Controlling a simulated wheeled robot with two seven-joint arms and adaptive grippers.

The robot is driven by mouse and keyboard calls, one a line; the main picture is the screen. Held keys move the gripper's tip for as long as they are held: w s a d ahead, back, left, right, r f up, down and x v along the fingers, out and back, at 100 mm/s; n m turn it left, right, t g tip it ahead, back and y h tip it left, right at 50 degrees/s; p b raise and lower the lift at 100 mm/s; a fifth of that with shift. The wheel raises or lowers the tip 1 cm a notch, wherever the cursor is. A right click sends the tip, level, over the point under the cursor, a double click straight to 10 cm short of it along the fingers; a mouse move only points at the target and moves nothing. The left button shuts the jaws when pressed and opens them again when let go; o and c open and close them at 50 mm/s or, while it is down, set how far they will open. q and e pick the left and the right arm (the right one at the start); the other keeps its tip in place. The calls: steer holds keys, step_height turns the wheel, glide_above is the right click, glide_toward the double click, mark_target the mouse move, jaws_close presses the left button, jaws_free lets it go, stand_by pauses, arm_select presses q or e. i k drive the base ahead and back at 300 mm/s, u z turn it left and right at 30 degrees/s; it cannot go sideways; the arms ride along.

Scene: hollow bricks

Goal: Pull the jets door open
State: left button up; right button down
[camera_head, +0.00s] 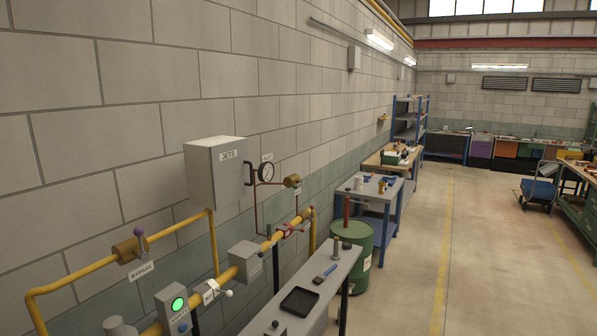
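The jets box (214,175) is a light grey cabinet on the block wall, left of the middle of the view. Its front door (230,178) carries a JETS label and looks shut. A dark handle (248,172) stands out at the door's right edge. Neither of my grippers shows in this view.
A narrow bench (318,290) with a black tray and a green drum (352,255) stand to the right. The floor (480,260) beyond is open.

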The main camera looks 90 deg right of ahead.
mark_target(231, 168)
steer(key=z, duration=2.65)
steer(key=i, duration=1.15)
steer(key=u, duration=0.45)
